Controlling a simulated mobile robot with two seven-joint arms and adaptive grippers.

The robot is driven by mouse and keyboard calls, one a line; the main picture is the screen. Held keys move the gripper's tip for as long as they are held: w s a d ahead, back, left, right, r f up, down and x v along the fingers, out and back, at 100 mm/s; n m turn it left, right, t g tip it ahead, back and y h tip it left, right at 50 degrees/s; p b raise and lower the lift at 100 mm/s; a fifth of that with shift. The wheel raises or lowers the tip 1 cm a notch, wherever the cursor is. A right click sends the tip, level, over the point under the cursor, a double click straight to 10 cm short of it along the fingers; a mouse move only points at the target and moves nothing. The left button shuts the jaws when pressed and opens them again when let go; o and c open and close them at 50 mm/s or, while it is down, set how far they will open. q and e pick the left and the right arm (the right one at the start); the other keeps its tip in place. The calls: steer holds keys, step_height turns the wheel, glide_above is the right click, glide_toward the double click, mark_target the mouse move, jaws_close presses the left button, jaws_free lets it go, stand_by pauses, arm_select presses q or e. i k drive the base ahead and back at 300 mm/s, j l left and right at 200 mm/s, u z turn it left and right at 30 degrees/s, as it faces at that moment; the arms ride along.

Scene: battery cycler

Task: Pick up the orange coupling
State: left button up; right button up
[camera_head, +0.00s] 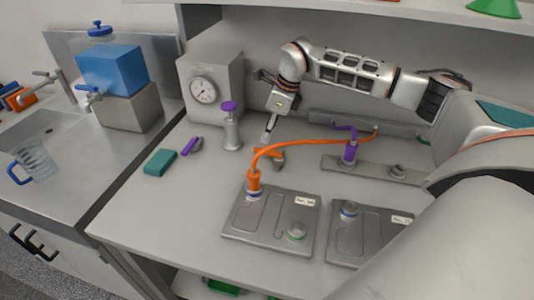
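The orange coupling (254,181) stands upright on the left port of the front-left grey plate (265,239). An orange hose (310,142) runs from its top to the back right. My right gripper (268,131) comes down from the arm at the back, behind and above the coupling, apart from it. Its fingers are small and partly merge with the background, so I cannot tell whether they are open or shut. My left gripper is not in view.
A purple coupling (351,153) stands on a rear plate, right of the hose. A second grey plate (350,250) lies at front right. A purple-topped grey cylinder (231,130), a gauge box (211,80) and a teal block (160,162) stand left. The front-left tabletop is clear.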

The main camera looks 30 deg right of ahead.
mark_target(253, 176)
steer(key=k, duration=1.5)
